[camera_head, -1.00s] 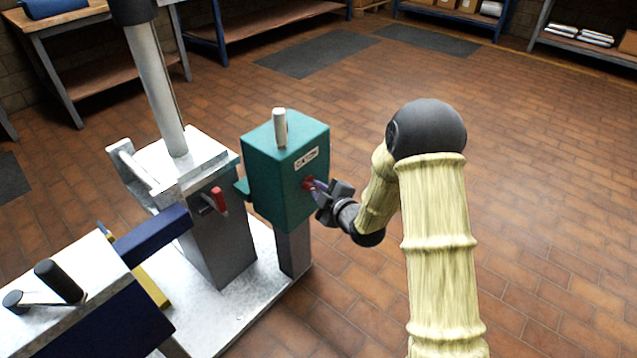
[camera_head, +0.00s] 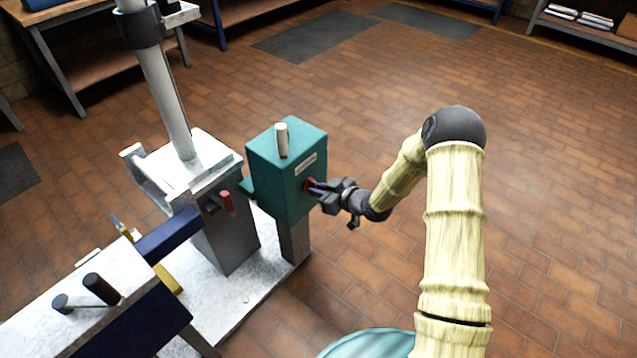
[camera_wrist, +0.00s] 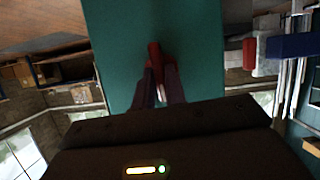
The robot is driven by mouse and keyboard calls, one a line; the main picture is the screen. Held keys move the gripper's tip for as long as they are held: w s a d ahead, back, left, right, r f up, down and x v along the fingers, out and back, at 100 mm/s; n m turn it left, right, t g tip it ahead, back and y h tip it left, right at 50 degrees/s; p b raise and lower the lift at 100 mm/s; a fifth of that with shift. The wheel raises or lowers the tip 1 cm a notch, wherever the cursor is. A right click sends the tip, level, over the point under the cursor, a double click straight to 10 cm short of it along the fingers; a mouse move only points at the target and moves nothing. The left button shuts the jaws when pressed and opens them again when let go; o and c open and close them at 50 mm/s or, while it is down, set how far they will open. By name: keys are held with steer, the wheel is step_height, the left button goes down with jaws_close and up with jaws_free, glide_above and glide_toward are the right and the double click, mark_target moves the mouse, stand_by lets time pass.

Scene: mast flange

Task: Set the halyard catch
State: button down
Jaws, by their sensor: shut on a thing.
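A teal box (camera_head: 268,178) stands on a grey post beside the mast base, with a pale peg (camera_head: 283,140) upright on its top and a small label on its face. A red catch (camera_head: 309,184) sticks out of that face. My gripper (camera_head: 318,188) reaches it from the right and is shut on it. In the wrist view the red catch (camera_wrist: 154,58) stands between the two dark fingers (camera_wrist: 160,85) against the teal face. The fingers hide its lower part. Which part is the halyard catch I cannot tell for certain.
The silver mast (camera_head: 168,105) rises from a grey block with another red lever (camera_head: 227,200). A blue bar (camera_head: 168,235) and a bench with black handles (camera_head: 101,289) are at the lower left. The brick floor on the right is clear.

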steer(key=shift+f+m+p, duration=0.1)
steer(key=shift+m+p, duration=0.2)
steer(key=c, duration=1.4)
jaws_free()
steer(key=shift+c, duration=0.2)
steer(key=shift+d, duration=0.1)
steer(key=p+v, duration=0.3)
steer(key=v, duration=1.4)
steer(key=shift+d+r+p, duration=0.15)
steer(key=shift+r+p, duration=0.1)
steer(key=shift+p, duration=0.05)
steer(key=shift+w, duration=0.1)
